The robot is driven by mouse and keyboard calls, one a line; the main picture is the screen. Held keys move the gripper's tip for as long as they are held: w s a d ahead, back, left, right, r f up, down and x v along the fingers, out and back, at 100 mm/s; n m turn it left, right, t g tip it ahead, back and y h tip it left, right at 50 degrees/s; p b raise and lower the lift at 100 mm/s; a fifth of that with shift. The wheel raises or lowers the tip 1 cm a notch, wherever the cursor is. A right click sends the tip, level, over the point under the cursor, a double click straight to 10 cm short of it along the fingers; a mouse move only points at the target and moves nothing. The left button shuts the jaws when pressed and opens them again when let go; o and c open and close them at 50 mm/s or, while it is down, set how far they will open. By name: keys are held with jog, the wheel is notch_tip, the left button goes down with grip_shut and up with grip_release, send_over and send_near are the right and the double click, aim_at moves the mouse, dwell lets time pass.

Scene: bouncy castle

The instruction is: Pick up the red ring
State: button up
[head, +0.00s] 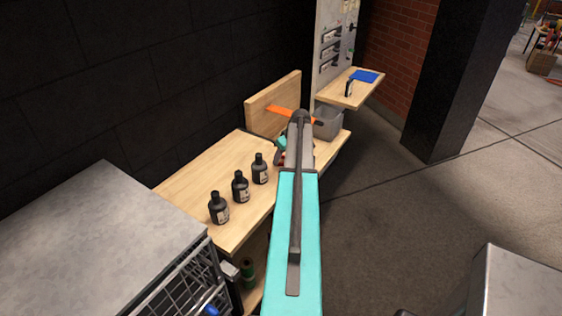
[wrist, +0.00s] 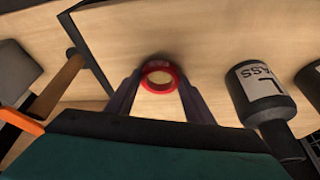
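The red ring (wrist: 160,68) lies on the wooden bench top (wrist: 205,30) in the upper middle of the wrist view. My gripper (wrist: 159,88) is open, with one dark finger on each side of the ring. The ring shows between the fingertips; I cannot tell whether either finger touches it.
Several black bottles (head: 240,187) stand in a row on the bench; a labelled one (wrist: 262,92) is close right of my gripper in the wrist view. A hammer (wrist: 58,82) lies at left. A grey bin (head: 328,124) stands behind my arm. Open floor (head: 400,215) lies to the right.

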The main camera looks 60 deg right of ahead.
jog(key=c, duration=0.3)
jog(key=shift+r, duration=0.1)
jog(key=shift+r+b, duration=1)
jog(key=shift+r, duration=0.35)
jog(key=shift+s+a+r, duration=0.1)
jog(key=shift+s+r, duration=0.15)
jog(key=shift+s, duration=0.05)
jog(key=shift+s+a+r+b, duration=0.25)
jog(key=shift+s+a+b, duration=0.55)
jog(key=shift+s, duration=1.7)
jog(key=shift+s+a+r+b, duration=0.4)
jog(key=shift+s+b, duration=0.55)
jog(key=shift+s, duration=1.5)
jog(key=shift+s+a+r+b, duration=0.15)
jog(key=shift+s+a+b, duration=0.7)
jog(key=shift+s, duration=1.65)
jog(key=shift+d, duration=0.1)
